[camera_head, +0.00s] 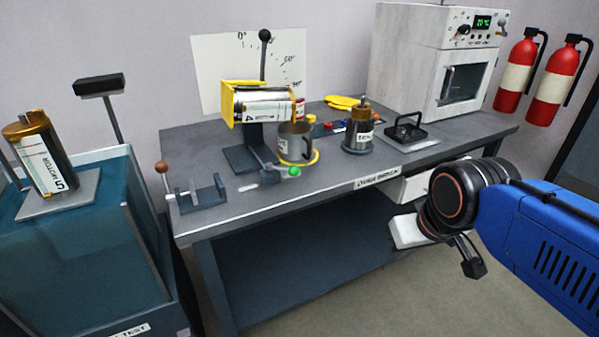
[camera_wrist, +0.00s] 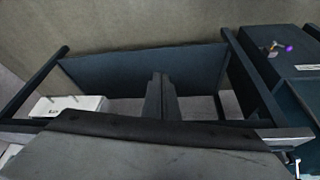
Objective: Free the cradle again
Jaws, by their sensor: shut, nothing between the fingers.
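The yellow cradle (camera_head: 228,88) stands on a dark post on the workbench. A silver tube with a white label (camera_head: 262,104) lies in it, almost level, its right end above a grey mug (camera_head: 296,143). A lever with a black knob (camera_head: 265,36) points up beside the cradle, in front of the angle board. A green-knobbed handle (camera_head: 294,171) sits low at the stand's front. My gripper shows in the wrist view (camera_wrist: 161,80), fingers together and empty. In the head view my arm is at the right, well away from the cradle; the fingertips cannot be made out there.
The workbench (camera_head: 345,177) also bears a dark open holder (camera_head: 203,192), an upright tube (camera_head: 361,127), a black frame (camera_head: 405,129) and a white oven (camera_head: 440,65). At left, another tube (camera_head: 45,155) stands on a glass-walled tank (camera_head: 85,240). Fire extinguishers (camera_head: 518,75) hang at right.

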